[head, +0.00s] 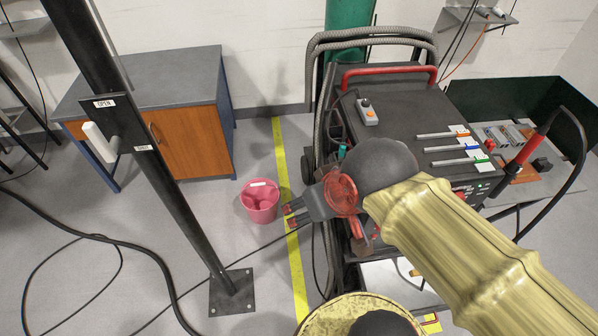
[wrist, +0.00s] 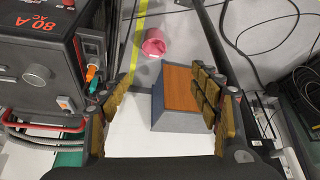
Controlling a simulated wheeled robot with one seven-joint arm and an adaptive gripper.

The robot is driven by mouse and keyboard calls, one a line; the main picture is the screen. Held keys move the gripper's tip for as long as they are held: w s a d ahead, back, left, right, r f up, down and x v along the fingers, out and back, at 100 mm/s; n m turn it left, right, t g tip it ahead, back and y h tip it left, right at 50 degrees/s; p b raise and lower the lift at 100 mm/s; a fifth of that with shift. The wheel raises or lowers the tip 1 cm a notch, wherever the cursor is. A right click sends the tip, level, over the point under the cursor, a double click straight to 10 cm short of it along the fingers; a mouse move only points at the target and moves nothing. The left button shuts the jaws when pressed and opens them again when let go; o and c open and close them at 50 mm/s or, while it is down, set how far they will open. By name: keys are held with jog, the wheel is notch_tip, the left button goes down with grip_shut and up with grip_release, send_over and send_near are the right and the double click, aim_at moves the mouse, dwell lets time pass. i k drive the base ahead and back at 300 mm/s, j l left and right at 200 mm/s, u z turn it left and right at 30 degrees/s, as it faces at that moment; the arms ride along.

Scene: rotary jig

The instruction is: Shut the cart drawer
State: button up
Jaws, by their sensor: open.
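The cart (head: 323,150) with a dark welding machine (head: 400,105) on it stands right of centre in the head view. A pale flat surface (head: 380,280) shows low on the cart, partly behind my arm. I cannot tell whether it is the drawer or how far the drawer stands out. My gripper (head: 291,216) is open and empty, left of the cart, its fingers pointing left above the floor near the yellow line. In the wrist view my gripper (wrist: 168,105) has its fingers wide apart with nothing between them. The machine (wrist: 42,60) shows there at the left.
A pink bin (head: 260,202) stands on the floor just beyond the fingertips. A dark post (head: 165,175) with a white lever rises at left. A wooden-doored cabinet (head: 190,140) stands by the wall. Cables (head: 75,240) lie on the floor. A green-walled bench (head: 520,150) is at right.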

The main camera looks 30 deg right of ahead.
aim_at(391, 278)
jog(key=k+j, duration=0.25)
jog(key=k, duration=0.2)
jog(key=k+j+z, duration=0.1)
jog(key=z, duration=2)
jog(key=k+j+z, duration=0.1)
jog(key=z, duration=0.2)
